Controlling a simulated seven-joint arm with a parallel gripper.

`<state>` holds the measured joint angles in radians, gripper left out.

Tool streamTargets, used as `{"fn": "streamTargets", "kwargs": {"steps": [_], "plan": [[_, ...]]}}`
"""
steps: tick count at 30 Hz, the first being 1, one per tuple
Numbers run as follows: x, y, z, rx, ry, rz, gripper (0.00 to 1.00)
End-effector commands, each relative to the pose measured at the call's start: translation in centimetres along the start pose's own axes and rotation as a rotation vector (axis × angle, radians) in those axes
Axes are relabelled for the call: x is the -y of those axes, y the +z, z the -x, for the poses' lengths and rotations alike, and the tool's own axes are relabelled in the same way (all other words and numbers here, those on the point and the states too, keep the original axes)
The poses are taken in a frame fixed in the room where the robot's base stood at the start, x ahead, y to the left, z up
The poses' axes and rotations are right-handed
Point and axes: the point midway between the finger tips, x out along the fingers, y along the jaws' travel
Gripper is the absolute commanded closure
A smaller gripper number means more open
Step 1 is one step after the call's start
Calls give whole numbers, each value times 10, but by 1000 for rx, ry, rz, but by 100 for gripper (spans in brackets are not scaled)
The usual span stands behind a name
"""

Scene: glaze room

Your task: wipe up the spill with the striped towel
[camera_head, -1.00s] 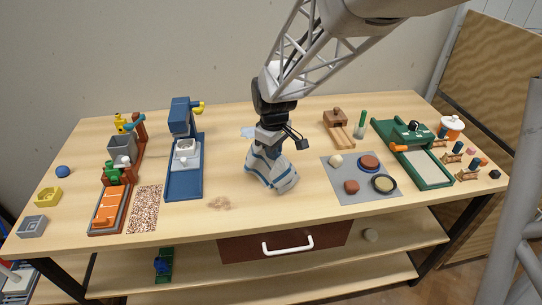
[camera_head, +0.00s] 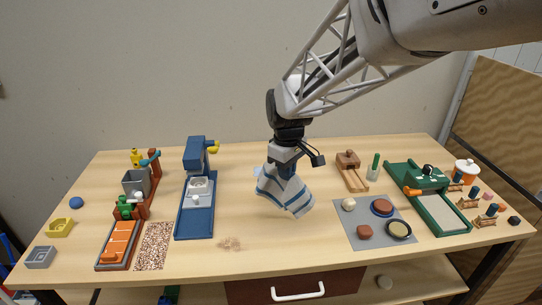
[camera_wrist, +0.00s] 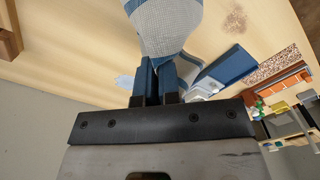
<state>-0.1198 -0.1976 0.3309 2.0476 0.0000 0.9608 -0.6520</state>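The striped towel (camera_head: 287,194), white with blue bands, hangs bunched below my gripper (camera_head: 277,164), over the middle of the table. In the wrist view the towel (camera_wrist: 166,27) hangs from between my gripper's blue fingertips (camera_wrist: 158,70), which are shut on it. A small pale blue patch, which looks like the spill (camera_head: 257,171), lies on the wood just behind and left of the towel, partly hidden by my gripper. The spill also shows in the wrist view (camera_wrist: 124,82), apart from the towel. A brown stain (camera_head: 229,243) lies nearer the table's front edge.
A blue machine (camera_head: 194,219) and a speckled mat (camera_head: 153,246) stand left of the towel. A grey mat (camera_head: 353,228) with several round pieces lies to the right, near a wooden block (camera_head: 347,160) and a green press (camera_head: 446,217). The table's middle is mostly bare.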

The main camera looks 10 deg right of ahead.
Motion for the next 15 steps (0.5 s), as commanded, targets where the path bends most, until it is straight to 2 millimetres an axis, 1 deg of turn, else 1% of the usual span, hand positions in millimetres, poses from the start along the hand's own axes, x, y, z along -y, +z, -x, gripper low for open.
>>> {"fn": "streamTargets", "kwargs": {"steps": [1, 3, 6, 15], "plan": [[0, 0, 9, -3, 3, 0, 100], [0, 0, 18, -2, 1, 0, 100], [0, 0, 25, -1, 1, 0, 100], [0, 0, 27, 0, 0, 0, 100]]}}
